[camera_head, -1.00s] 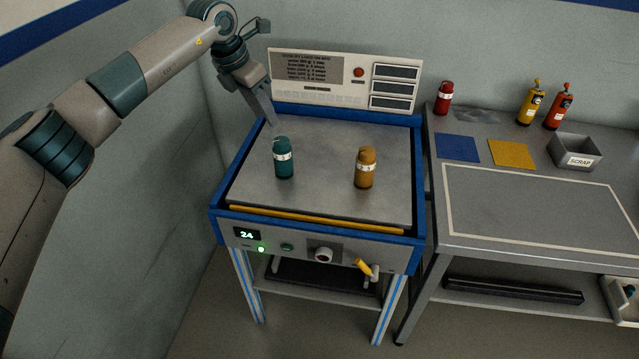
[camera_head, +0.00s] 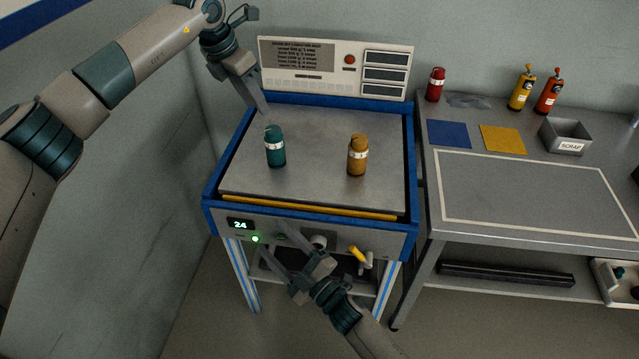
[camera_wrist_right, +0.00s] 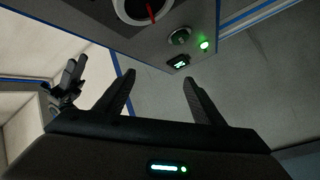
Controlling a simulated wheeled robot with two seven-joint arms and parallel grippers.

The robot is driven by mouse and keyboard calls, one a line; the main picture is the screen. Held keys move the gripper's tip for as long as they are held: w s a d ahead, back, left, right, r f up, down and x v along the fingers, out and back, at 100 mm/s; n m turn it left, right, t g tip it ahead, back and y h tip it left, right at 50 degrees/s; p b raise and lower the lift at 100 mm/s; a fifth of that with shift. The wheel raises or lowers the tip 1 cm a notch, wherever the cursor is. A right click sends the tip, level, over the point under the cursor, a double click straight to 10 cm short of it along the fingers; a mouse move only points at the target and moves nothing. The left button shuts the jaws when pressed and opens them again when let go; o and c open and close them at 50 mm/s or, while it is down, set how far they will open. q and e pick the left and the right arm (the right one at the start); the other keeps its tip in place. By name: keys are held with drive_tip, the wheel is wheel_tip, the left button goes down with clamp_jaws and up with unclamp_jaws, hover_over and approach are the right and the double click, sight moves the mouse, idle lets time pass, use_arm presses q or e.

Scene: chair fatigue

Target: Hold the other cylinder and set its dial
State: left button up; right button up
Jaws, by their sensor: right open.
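A teal cylinder (camera_head: 276,148) and an amber cylinder (camera_head: 357,156) stand upright and apart on the grey plate of the blue-framed rig (camera_head: 310,132). A round dial (camera_head: 319,242) on the rig's front panel is partly behind my right gripper. In the right wrist view a pale-ringed dial with a red pointer (camera_wrist_right: 140,10) is cut off at the top. My right gripper (camera_head: 277,247) is open and empty in front of the panel; its fingers also show in the wrist view (camera_wrist_right: 158,82). My left gripper (camera_head: 262,112) hangs at the plate's back-left corner, clear of both cylinders; its jaw opening is unclear.
The panel has a display reading 24 (camera_head: 240,224), a lit green lamp (camera_head: 256,239) and a yellow lever (camera_head: 357,253). A sign board (camera_head: 335,66) stands behind. The right bench (camera_head: 525,195) holds red, yellow and orange bottles, blue and yellow squares and a SCRAP bin (camera_head: 565,137).

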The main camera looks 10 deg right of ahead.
wheel_tip(320, 180, up, 18)
drive_tip(key=n+g+y, duration=0.2)
drive_tip(key=n+y, duration=0.4)
drive_tip(key=n, duration=0.1)
drive_tip(key=n+t+h, duration=0.1)
drive_tip(key=n+h, duration=0.6)
drive_tip(key=n, duration=1.1)
approach(281, 155)
drive_tip(key=s, duration=0.1)
drive_tip(key=s+d, duration=0.1)
drive_tip(key=s, duration=0.2)
drive_tip(key=shift+s+d+r, duration=0.15)
drive_tip(key=shift+s+d, duration=0.05)
drive_tip(key=shift+d, duration=0.2)
drive_tip(key=shift+w+d+n+h, duration=0.2)
drive_tip(key=shift+d+n+h, duration=0.1)
drive_tip(key=shift+d+h, duration=0.1)
drive_tip(key=shift+w+a, duration=0.1)
drive_tip(key=x, duration=1.7)
drive_tip(key=shift+r, duration=0.15)
